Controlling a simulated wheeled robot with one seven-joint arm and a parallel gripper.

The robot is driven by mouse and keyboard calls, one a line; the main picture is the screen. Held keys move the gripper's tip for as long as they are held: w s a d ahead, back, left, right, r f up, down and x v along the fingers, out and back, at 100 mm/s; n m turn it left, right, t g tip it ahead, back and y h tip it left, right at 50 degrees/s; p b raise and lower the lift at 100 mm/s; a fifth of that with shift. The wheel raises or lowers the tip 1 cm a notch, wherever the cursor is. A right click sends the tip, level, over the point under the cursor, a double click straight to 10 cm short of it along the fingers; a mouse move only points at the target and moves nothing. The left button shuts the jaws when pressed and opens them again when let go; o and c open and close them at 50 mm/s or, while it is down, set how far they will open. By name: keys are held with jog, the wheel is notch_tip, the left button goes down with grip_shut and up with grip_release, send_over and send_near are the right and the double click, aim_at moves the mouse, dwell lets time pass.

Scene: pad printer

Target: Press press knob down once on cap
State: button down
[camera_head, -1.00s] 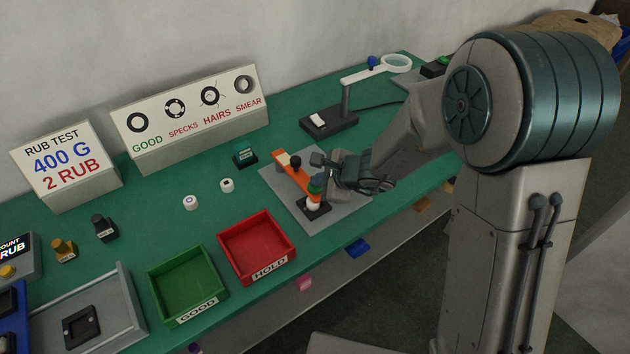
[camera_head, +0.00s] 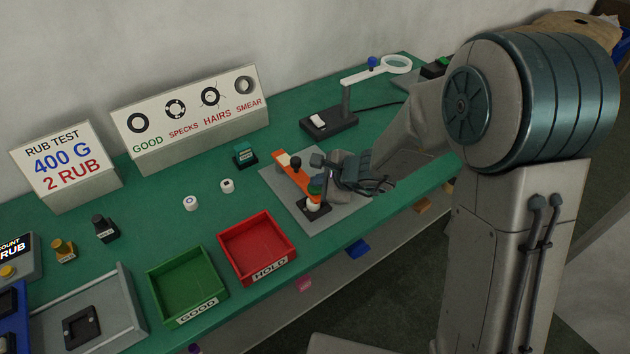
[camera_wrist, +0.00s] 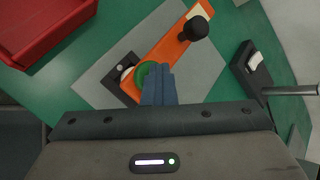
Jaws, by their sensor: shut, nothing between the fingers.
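The pad printer's orange arm (camera_head: 290,172) slopes over a grey plate. A black ball knob (camera_head: 296,162) stands on its upper part; it also shows in the wrist view (camera_wrist: 195,27). A green round piece (camera_head: 314,190) sits at the lower end, above a white cap (camera_head: 313,205) in a black holder (camera_head: 322,211). In the wrist view the green piece (camera_wrist: 144,75) is partly hidden by my gripper (camera_wrist: 158,70). My gripper is shut and empty, its tips beside or over the green piece; contact cannot be told. The cap is mostly hidden there.
A red HOLD tray (camera_head: 249,246) and a green GOOD tray (camera_head: 187,287) stand left of the plate. A magnifier stand (camera_head: 331,122) is behind it. Two small white caps lie on open green bench between the signs and the trays.

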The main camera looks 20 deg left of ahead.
aim_at(319, 189)
jog(key=shift+s+d+f, duration=0.15)
jog(key=shift+d+f, duration=0.05)
jog(key=shift+f, duration=0.35)
jog(key=shift+s+d+f+b, duration=0.15)
jog(key=shift+f+b, duration=0.3)
jog(key=shift+b, duration=0.5)
jog(key=shift+f+b, duration=0.15)
jog(key=shift+b, duration=0.25)
jog(key=shift+r, duration=0.2)
jog(key=shift+w+a+r+p, duration=0.1)
jog(key=shift+a+r+p, duration=0.05)
jog(key=shift+r+p, duration=0.4)
jog(key=shift+w+a+r+p, duration=0.1)
jog(key=shift+r+p, duration=0.3)
jog(key=shift+p, duration=0.1)
jog(key=shift+w+r+p, duration=0.1)
jog(key=shift+r+p, duration=1.35)
jog(key=shift+r, duration=0.7)
